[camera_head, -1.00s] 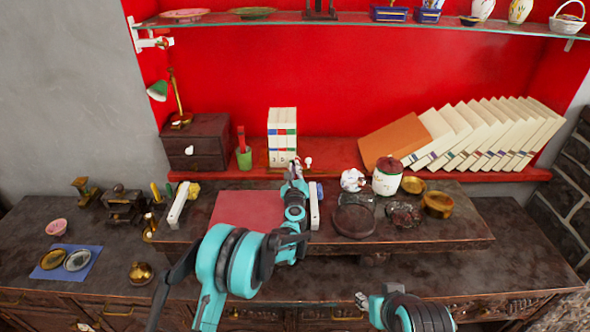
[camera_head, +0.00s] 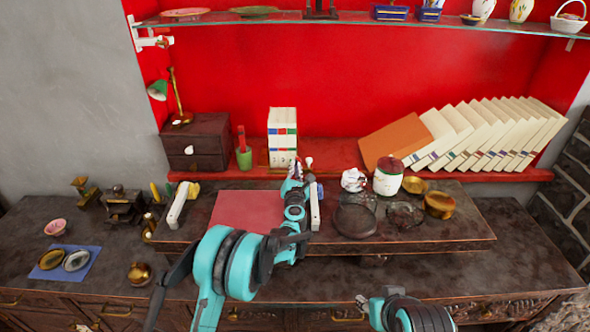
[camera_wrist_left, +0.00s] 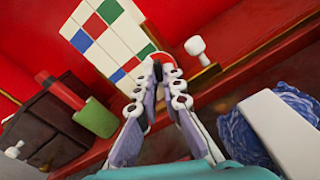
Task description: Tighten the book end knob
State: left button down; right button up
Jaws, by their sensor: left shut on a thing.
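The book end (camera_wrist_left: 208,78) is a wooden piece at the foot of several white books (camera_head: 282,128) with red, blue and green bands, on the red shelf. One white knob (camera_head: 308,161) stands to the right of the books; it also shows clear of the fingers in the left wrist view (camera_wrist_left: 196,46). My left gripper (camera_head: 294,170) reaches up to the front of the books. In the left wrist view its fingertips (camera_wrist_left: 158,72) are close together on a small thing at the book end, likely a knob, mostly hidden. My right gripper (camera_head: 362,302) is low, away from the shelf.
A green cup (camera_head: 244,159) and a dark drawer box (camera_head: 196,143) stand left of the books. Leaning books (camera_head: 490,135) fill the shelf's right. A lidded jar (camera_head: 388,179) and dark dishes (camera_head: 355,220) are on the raised desk to the right. A red mat (camera_head: 247,211) lies beside my left arm.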

pick_arm(q)
jog(key=m, duration=1.1)
jog(key=shift+m, duration=0.4)
dwell(0.3)
jog(key=c, duration=1.7)
grip_release()
jog(key=s, duration=1.2)
